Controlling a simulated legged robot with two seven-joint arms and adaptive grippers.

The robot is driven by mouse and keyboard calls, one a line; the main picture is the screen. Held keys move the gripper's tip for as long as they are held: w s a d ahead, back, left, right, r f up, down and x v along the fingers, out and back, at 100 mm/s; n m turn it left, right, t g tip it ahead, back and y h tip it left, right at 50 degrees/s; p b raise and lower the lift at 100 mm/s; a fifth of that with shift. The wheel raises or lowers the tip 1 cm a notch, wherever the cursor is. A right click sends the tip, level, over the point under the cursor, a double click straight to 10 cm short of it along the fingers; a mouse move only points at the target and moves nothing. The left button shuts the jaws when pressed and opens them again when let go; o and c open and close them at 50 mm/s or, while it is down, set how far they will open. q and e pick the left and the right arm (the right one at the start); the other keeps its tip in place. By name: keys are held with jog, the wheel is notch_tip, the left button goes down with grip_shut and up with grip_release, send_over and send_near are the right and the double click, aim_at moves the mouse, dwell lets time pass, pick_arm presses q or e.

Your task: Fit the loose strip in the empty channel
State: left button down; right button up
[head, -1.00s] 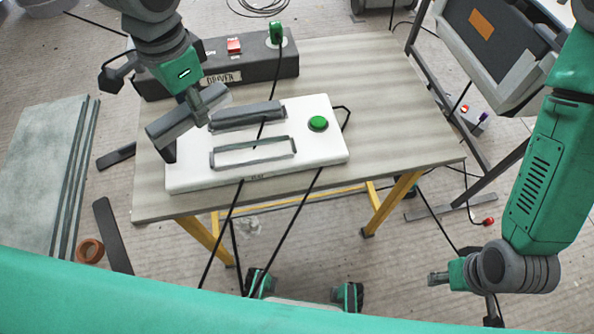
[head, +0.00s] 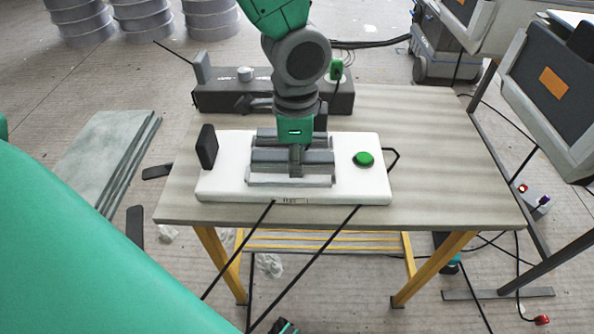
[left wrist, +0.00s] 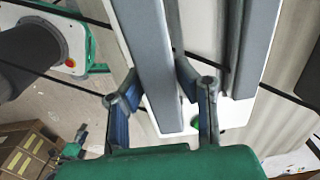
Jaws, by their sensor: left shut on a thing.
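My left gripper (head: 295,160) comes down over the white board (head: 225,190) from behind. It is shut on the loose grey strip (head: 266,157), which lies level and crosswise. In the left wrist view the strip (left wrist: 150,60) runs between the two fingers (left wrist: 158,75). The other grey strip (head: 265,135) sits behind it on the board and shows to its right in the left wrist view (left wrist: 255,45). The front channel (head: 290,181) shows its pale front edge; the held strip hides its inside, so I cannot tell whether it is seated. My right gripper is out of view.
A green button (head: 363,159) is on the board's right end and a dark upright block (head: 207,147) at its left end. A dark driver box (head: 220,98) stands behind. The table (head: 440,150) is clear to the right. Black cables hang over the front.

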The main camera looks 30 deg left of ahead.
pick_arm(q)
notch_tip(320, 180, down, 3)
jog(key=shift+r+b, duration=0.2)
jog(key=shift+b, duration=0.25)
jog(key=shift+s+a, duration=0.25)
jog(key=shift+s+f, duration=0.1)
jog(key=shift+f, duration=0.15)
jog(key=c, duration=1.3)
grip_release()
jog(key=shift+o, duration=0.4)
jog(key=shift+w+a+f, duration=0.15)
jog(key=shift+w+f, duration=0.15)
jog(key=shift+a, duration=0.15)
jog(key=shift+r, duration=0.1)
